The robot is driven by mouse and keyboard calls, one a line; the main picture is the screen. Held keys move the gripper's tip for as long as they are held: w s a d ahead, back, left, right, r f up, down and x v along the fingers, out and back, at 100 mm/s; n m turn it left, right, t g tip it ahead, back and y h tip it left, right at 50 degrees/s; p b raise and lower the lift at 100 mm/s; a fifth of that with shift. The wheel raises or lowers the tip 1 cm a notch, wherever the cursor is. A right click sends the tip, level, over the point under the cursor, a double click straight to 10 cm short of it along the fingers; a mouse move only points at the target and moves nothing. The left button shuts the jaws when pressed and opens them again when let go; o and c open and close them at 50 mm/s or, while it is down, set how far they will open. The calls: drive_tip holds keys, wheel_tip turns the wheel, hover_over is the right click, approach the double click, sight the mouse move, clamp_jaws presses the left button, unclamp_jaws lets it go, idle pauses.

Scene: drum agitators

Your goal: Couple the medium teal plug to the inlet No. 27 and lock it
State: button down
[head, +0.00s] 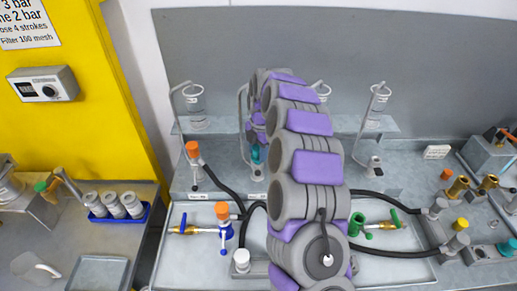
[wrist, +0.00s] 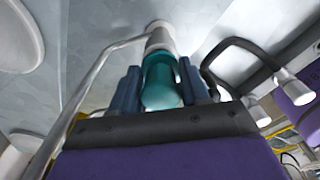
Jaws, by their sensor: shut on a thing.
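In the wrist view my gripper (wrist: 161,78) is shut on the teal plug (wrist: 161,86), with one blue-grey finger on each side of it. The plug's far end meets a pale round fitting (wrist: 159,38); I cannot tell whether it is seated or locked. In the head view a bit of teal plug (head: 255,154) shows beside my arm, below the purple and grey end of my gripper (head: 257,128). My arm hides most of this spot. No number 27 can be read on any inlet.
A bent metal tube (wrist: 92,72) runs close beside my gripper. In the head view, stands with clear cups (head: 195,105) (head: 378,100) flank my arm.

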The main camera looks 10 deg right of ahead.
drive_tip(key=shift+f, duration=0.4)
drive_tip(key=shift+a+f, duration=0.1)
drive_tip(key=shift+f, duration=0.25)
idle(0.6)
drive_tip(key=shift+c, duration=2.4)
unclamp_jaws()
drive_tip(key=shift+a, duration=0.1)
drive_tip(key=shift+c, duration=0.4)
drive_tip(key=shift+r, duration=0.1)
drive_tip(key=shift+r+p, duration=1.6)
drive_tip(key=shift+r, duration=2.25)
